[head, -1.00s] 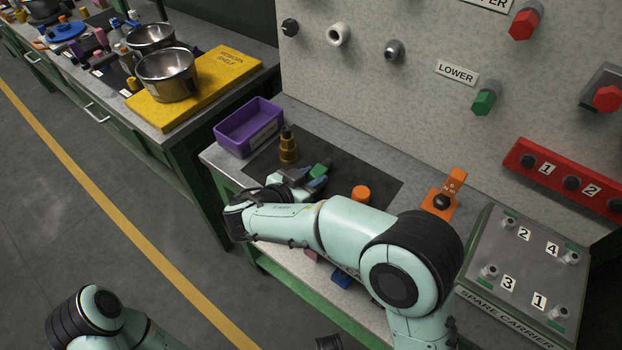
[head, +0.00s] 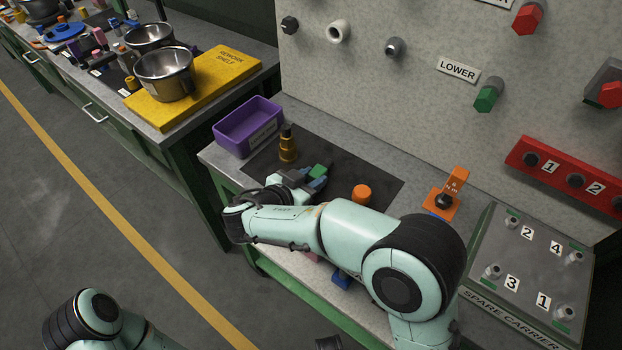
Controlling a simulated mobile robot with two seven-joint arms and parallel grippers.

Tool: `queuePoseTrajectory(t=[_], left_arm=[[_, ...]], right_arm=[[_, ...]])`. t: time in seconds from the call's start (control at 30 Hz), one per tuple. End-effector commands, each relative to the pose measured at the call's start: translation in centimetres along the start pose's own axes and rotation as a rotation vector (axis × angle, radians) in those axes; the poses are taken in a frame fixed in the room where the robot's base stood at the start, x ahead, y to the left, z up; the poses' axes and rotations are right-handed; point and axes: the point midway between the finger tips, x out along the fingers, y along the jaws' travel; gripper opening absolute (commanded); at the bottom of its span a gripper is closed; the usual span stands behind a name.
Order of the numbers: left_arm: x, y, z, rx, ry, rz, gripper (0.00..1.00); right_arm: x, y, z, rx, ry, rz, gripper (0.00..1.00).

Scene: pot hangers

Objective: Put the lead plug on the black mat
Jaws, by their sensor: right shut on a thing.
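My right gripper (head: 316,178) is over the middle of the mat, shut on a small green piece (head: 319,170). The green piece is mostly hidden by the fingers; I cannot tell for sure that it is the lead plug, or whether it touches the mat. A brass plug-like piece with a dark top (head: 288,147) stands upright on the mat, just behind and left of the gripper. My left gripper is out of view; only part of that arm shows at bottom left.
A purple bin (head: 248,128) stands left of the mat. An orange cylinder (head: 361,194) is close to my right forearm. An orange stand (head: 441,204) and the spare carrier (head: 535,265) are to the right. A blue piece (head: 342,281) lies near the bench's front edge.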

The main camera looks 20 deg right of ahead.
Motion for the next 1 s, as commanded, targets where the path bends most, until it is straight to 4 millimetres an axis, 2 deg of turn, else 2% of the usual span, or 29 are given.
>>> queuePoseTrajectory(t=[0.03, 0.1, 0.57, 0.77, 0.8, 1.0], left_arm=[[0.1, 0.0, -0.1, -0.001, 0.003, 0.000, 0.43], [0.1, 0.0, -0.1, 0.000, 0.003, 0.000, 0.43], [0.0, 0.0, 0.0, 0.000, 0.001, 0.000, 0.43], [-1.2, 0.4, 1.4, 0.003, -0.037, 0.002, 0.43], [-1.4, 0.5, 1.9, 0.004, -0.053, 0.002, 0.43], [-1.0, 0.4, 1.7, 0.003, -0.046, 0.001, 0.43]], right_arm=[[0.1, 0.1, 0.6, -0.007, -0.010, 0.002, 0.39], [0.1, 0.1, 0.6, -0.008, -0.011, 0.003, 0.58], [0.3, 0.3, 0.8, -0.013, -0.011, 0.012, 0.58], [0.1, 0.4, -0.1, -0.012, -0.010, 0.014, 0.58], [-0.3, 0.3, -0.2, -0.012, -0.009, 0.011, 0.58], [-5.3, 0.1, -0.1, -0.009, -0.008, 0.002, 0.58]])
